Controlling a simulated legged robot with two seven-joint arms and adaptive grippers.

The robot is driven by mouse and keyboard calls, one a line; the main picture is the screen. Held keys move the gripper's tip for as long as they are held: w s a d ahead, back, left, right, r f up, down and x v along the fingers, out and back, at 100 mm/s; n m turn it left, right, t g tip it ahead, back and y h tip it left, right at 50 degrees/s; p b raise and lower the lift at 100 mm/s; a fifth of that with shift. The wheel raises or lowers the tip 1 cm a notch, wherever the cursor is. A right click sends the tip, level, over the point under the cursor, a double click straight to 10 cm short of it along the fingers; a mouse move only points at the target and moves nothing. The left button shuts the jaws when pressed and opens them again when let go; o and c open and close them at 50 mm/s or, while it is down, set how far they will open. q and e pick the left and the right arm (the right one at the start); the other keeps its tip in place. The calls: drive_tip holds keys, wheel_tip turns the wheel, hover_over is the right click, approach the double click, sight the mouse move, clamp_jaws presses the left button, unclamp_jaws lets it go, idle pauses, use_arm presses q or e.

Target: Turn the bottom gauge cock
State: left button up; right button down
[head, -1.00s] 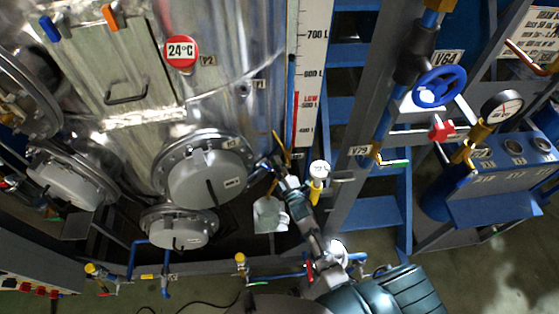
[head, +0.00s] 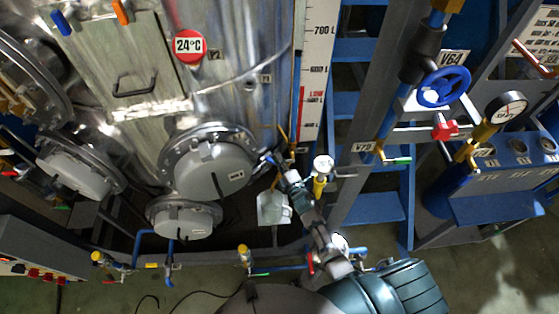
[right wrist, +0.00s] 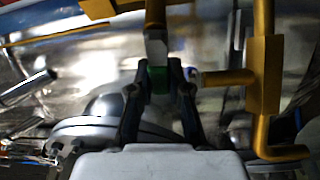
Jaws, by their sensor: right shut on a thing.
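My right gripper (right wrist: 160,74) is shut on the green-and-grey handle (right wrist: 158,80) of the bottom gauge cock, with one dark finger on each side of it. Brass pipework of the cock (right wrist: 263,75) shows to the right and above in the right wrist view. In the head view, my right gripper (head: 274,161) is at the foot of the level gauge (head: 313,75), beside the vessel. The cock's handle is too small and covered there to make out. My left gripper is not in view.
The metal vessel (head: 235,95) with round hatches (head: 213,168) stands close on the left. A small pressure gauge (head: 323,165) on a yellow fitting is just right of my arm. A blue frame and a blue valve wheel (head: 443,86) stand further right.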

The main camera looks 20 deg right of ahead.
drive_tip(key=shift+f, duration=0.15)
drive_tip(key=c, duration=1.1)
unclamp_jaws()
drive_tip(key=shift+s, duration=0.1)
